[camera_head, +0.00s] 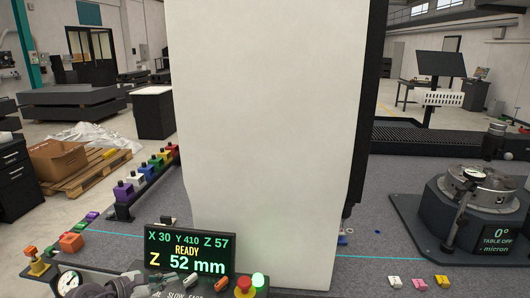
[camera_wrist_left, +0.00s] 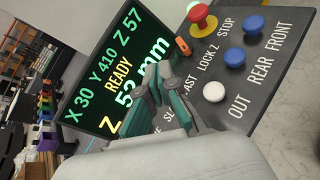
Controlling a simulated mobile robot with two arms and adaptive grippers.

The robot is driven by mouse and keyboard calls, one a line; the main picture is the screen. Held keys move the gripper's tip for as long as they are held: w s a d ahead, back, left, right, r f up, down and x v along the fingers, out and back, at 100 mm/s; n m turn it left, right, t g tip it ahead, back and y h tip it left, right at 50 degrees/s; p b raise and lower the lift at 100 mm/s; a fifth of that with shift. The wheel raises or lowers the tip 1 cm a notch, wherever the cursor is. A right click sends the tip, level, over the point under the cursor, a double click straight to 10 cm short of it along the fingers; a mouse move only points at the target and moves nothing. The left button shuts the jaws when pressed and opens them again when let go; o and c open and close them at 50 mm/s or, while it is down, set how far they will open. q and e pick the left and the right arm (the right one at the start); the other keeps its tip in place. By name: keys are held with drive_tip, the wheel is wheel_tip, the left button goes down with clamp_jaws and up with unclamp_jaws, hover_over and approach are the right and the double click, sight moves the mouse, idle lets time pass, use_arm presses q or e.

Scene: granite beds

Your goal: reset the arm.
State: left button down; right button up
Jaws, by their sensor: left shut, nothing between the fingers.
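My left gripper (camera_head: 135,283) shows at the bottom left of the head view, partly cut off by the lower edge, close to the control panel's display (camera_head: 190,250). In the left wrist view its fingers (camera_wrist_left: 158,74) are together, with nothing between them. They overlap the display (camera_wrist_left: 112,70) and the panel labels behind them. The display reads READY, X 30, Y 410, Z 57 and 52 mm. My right gripper is not in view.
The wrist view shows a red stop button (camera_wrist_left: 201,15), an orange switch (camera_wrist_left: 183,46), blue buttons (camera_wrist_left: 234,57) and a white button (camera_wrist_left: 213,91). A large pale column (camera_head: 270,130) blocks the head view's middle. A round rotary fixture (camera_head: 478,188) stands right on the grey bed (camera_head: 385,225).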

use_arm(q)
drive_tip(key=s+d+r+n+t, duration=0.3)
drive_tip(key=d+r+n+t, duration=0.25)
drive_tip(key=d+n, duration=0.5)
drive_tip(key=s+a+f+n+g+y, duration=0.2)
drive_tip(key=s+a+f+n+y, duration=0.4)
drive_tip(key=n, duration=0.8)
drive_tip(key=s+a+f+n+g+y, duration=0.25)
drive_tip(key=s+n+y, duration=0.35)
drive_tip(key=n, duration=0.7)
drive_tip(key=s+d+f+n+g+h, duration=0.2)
drive_tip(key=s+f+n+g, duration=0.15)
drive_tip(key=s, duration=0.55)
drive_tip(key=s+d+f+n+g+h, duration=0.2)
drive_tip(key=s+d+f+n+g, duration=0.15)
drive_tip(key=s, duration=0.65)
wheel_tip(320, 180, down, 24)
drive_tip(key=s+f+g, duration=0.1)
drive_tip(key=g, duration=0.1)
drive_tip(key=s+a+f+g+b, duration=0.1)
drive_tip(key=s+a+f, duration=0.2)
drive_tip(key=s+f, duration=1.4)
drive_tip(key=shift+s+a+f+n, duration=0.15)
drive_tip(key=shift+s+f+n, duration=0.1)
drive_tip(key=shift+f+n, duration=0.1)
